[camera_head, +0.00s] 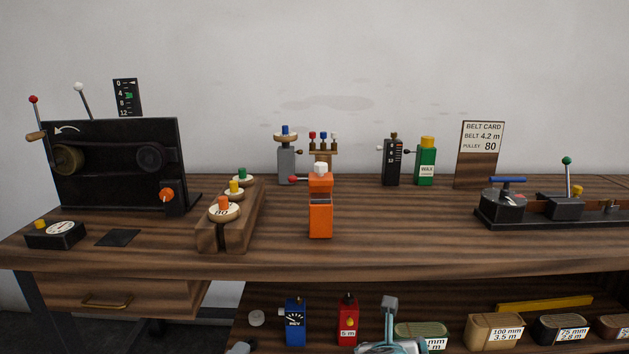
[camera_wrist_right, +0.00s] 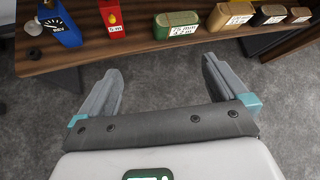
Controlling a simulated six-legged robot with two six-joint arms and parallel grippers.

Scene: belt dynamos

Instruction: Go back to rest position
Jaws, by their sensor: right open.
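My right gripper (camera_wrist_right: 162,66) is open and empty in the right wrist view. Its two grey fingers are spread wide above the grey floor, just in front of the lower shelf. In the head view, part of the right gripper (camera_head: 390,318) shows at the bottom, in front of the shelf, with one grey finger pointing up.
The wooden bench (camera_head: 420,250) carries a black belt machine (camera_head: 115,180), a wooden block with round weights (camera_head: 228,225), an orange device (camera_head: 320,210) and a clamp rig (camera_head: 545,212).

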